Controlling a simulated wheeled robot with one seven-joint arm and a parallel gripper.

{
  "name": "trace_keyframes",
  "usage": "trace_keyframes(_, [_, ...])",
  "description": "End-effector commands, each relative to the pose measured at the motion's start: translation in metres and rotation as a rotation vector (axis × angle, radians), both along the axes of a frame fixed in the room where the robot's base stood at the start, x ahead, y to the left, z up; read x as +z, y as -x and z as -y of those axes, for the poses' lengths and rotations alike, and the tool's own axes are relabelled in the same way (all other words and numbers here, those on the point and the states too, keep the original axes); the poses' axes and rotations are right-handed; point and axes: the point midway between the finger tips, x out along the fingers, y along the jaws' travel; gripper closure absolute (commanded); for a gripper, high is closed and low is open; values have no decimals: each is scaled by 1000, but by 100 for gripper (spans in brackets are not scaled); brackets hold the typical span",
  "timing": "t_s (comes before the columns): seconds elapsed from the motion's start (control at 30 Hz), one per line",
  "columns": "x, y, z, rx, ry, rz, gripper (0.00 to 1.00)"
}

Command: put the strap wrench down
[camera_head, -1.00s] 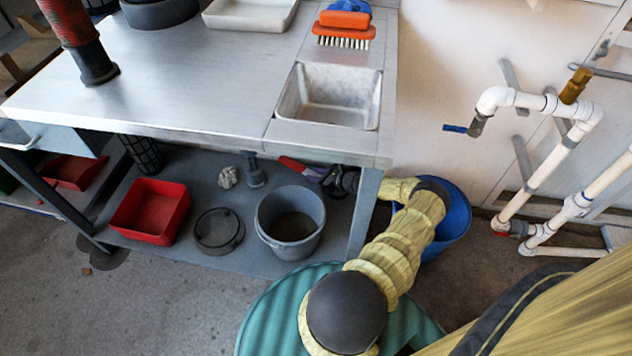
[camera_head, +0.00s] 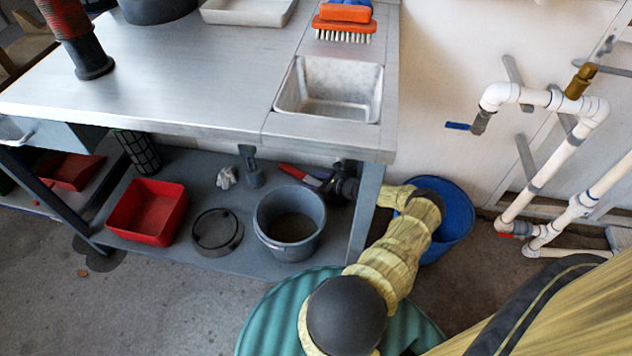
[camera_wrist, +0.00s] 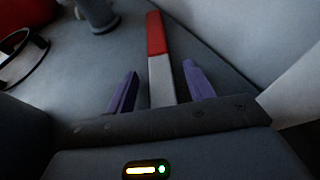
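The strap wrench (camera_head: 292,171) has a red handle end and a grey shaft. It lies on the lower shelf under the bench, behind the grey bucket. In the wrist view, the strap wrench (camera_wrist: 157,38) runs between the two purple fingers of my gripper (camera_wrist: 160,72). Gaps show on both sides of the shaft, so the gripper is open around it, not clamped. In the head view my gripper (camera_head: 337,184) is small and dark beside the table leg. The near end of the wrench is hidden by the gripper.
My arm reaches under the bench past the table leg (camera_head: 362,215) and the blue bin (camera_head: 455,225). The grey bucket (camera_head: 290,225), a round dark lid (camera_head: 217,232) and a red bin (camera_head: 147,210) occupy the shelf. White pipes (camera_head: 550,165) stand at the right.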

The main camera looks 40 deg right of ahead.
Motion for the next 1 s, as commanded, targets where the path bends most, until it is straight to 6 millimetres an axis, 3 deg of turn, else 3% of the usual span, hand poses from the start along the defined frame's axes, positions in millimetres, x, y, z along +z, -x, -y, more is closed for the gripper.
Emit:
trace_keyframes(0.27, [7, 7, 3, -1, 1, -1, 47])
trace_keyframes(0.8, [45, 92, 29, 0, -1, 0, 47])
trace_keyframes(1.0, [48, 106, 33, 1, 0, -1, 47])
